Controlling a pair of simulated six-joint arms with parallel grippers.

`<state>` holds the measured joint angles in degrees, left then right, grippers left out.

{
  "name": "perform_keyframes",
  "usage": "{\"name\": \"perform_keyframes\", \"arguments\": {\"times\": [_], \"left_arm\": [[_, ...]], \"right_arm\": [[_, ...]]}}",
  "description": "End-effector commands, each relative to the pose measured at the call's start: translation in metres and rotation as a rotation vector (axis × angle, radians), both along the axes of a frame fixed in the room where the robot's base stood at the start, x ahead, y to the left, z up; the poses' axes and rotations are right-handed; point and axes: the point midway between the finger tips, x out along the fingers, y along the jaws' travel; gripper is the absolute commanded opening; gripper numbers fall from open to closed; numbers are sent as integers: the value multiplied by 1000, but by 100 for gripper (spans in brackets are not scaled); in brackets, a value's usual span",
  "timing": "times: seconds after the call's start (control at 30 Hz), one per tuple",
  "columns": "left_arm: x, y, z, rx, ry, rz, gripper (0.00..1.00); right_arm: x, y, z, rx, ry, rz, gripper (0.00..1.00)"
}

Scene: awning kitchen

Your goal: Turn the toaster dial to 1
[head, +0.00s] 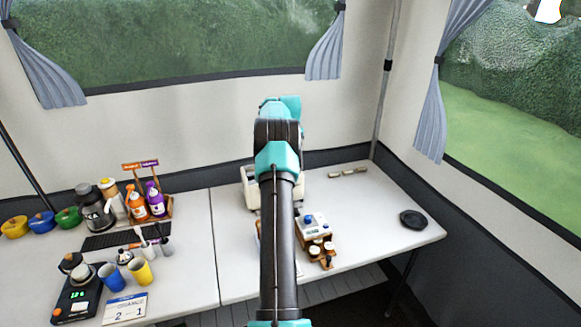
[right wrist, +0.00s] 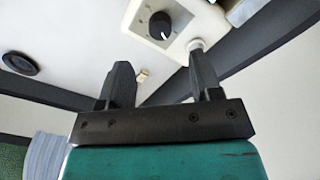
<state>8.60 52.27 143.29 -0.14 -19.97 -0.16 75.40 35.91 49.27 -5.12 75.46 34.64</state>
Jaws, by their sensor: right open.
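The cream toaster (head: 249,190) stands at the back of the white table in the head view, mostly hidden behind my arm. A pale lever or knob (right wrist: 197,46) sticks out beside the dial. My right gripper (right wrist: 159,58) is open and empty, its two dark fingers apart and pointing towards the panel. The dial appears beyond the fingertips, between them. The dial's numbers are too small to read.
A small white device with a blue knob (head: 308,219) and several jars (head: 322,250) stand right of my arm. A black round dish (head: 413,219) lies at the right. Bottles (head: 137,203), cups (head: 140,272) and a scale (head: 77,296) crowd the left table. The right tabletop is mostly clear.

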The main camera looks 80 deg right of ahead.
Motion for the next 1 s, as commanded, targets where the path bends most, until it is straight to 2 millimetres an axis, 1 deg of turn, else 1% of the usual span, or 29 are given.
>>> {"name": "perform_keyframes", "arguments": {"times": [0.03,0.3,0.5,0.63,0.87,0.9,1.0], "left_arm": [[0,0,0,0,0,0,43],[0,0,0,0,0,0,43],[0,0,0,0,0,0,43],[0,0,0,0,0,0,43],[0,0,0,0,0,0,43],[0,0,0,0,0,0,43],[0,0,0,0,0,0,43]], "right_arm": [[0,0,-9,3,1,0,59],[0,0,-55,2,0,0,59],[0,0,-76,0,0,0,59],[0,0,-82,-1,0,0,59],[0,0,-82,-1,0,0,59],[0,0,-82,-1,0,0,58],[0,0,-82,-1,0,0,48]]}}
